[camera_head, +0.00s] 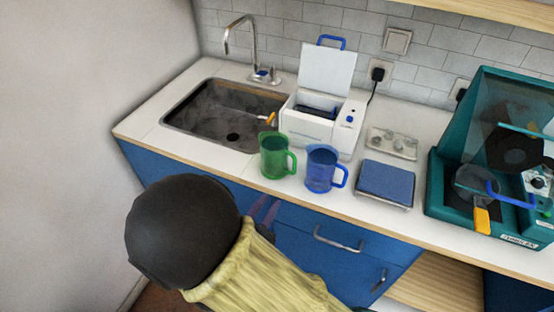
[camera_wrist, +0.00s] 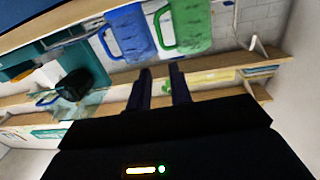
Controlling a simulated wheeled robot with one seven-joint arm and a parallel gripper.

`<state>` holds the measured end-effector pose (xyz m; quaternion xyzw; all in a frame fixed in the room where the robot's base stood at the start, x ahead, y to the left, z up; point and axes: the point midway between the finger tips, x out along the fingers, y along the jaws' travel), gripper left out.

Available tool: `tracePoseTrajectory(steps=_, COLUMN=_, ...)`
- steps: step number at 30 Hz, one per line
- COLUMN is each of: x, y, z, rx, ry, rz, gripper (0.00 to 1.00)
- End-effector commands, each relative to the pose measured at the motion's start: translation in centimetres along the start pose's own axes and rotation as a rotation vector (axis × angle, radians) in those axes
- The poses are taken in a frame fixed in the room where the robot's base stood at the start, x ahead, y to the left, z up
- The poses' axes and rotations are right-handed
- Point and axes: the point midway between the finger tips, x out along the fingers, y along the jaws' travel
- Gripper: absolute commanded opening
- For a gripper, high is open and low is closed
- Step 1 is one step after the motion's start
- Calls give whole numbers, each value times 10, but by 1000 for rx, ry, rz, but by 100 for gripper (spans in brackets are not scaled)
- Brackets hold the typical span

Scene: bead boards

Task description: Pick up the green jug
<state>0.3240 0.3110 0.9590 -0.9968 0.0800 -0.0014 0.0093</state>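The green jug (camera_head: 273,158) stands upright on the white counter near its front edge, with its handle to the right. It also shows in the wrist view (camera_wrist: 190,28), beyond the fingertips, cut by the top edge. The similar blue jug (camera_head: 320,170) stands just right of it, and in the wrist view (camera_wrist: 128,35) it is left of the green one. My gripper (camera_wrist: 161,72) is open, with nothing between its two fingers. In the head view my gripper (camera_head: 264,208) is in front of the counter, below and apart from the green jug, partly hidden by my arm.
A sink (camera_head: 225,118) with a tap lies behind left. A white lidded machine (camera_head: 312,118) stands close behind the jugs. A blue-topped scale (camera_head: 385,182) is right of the blue jug, and a teal cabinet (camera_head: 440,192) stands farther right. The counter left of the green jug is clear.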

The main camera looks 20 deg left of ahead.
Motion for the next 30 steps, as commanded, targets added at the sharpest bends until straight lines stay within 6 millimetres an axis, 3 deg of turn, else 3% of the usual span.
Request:
tracePoseTrajectory(steps=5, x=17, y=1, z=-1, rx=1, ry=1, rz=4, gripper=21)
tracePoseTrajectory(steps=21, x=110, y=0, z=-1, rx=0, ry=0, rz=3, gripper=21)
tracePoseTrajectory(steps=30, x=122, y=0, z=0, rx=1, ry=-2, rz=0, gripper=21)
